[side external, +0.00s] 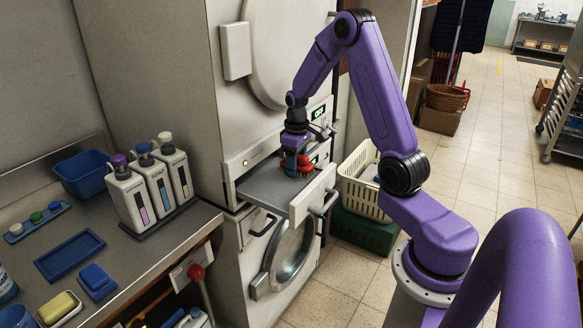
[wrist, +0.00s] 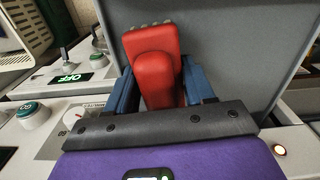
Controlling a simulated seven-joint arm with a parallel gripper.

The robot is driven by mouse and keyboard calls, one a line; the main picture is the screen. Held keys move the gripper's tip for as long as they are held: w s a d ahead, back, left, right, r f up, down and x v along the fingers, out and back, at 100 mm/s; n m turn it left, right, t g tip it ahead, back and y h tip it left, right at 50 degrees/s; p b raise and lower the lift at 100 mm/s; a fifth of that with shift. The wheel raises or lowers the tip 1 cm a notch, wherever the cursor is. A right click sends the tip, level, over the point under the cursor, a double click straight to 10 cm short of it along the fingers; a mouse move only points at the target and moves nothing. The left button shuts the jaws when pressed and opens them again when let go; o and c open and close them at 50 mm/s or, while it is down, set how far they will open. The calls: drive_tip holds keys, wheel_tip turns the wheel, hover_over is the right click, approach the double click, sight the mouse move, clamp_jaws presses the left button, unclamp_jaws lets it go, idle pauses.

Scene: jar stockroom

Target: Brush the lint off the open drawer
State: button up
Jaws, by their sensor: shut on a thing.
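The open drawer (side external: 262,187) sticks out between two stacked machines, with a flat grey inside and a pale front panel with a handle. Its grey surface (wrist: 232,42) fills the upper right of the wrist view. My gripper (side external: 294,162) is over the drawer, its blue fingers shut on a red brush (side external: 303,166). In the wrist view the red brush (wrist: 155,72) sits between the two fingers, with a row of grey tufts at its far end. I cannot tell whether the brush touches the drawer. I cannot make out any lint.
A cream basket (side external: 362,190) on a green crate stands right of the drawer. Left, a counter holds three pump bottles (side external: 152,185), a blue bin (side external: 82,175), a blue tray (side external: 70,255) and sponges. The round door (side external: 288,258) below stands ajar.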

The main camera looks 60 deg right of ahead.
sight(278, 188)
drive_tip(key=shift+d, duration=0.55)
drive_tip(key=shift+a, duration=5.15)
drive_tip(key=shift+a+r, duration=0.15)
wheel_tip(278, 188, up, 8)
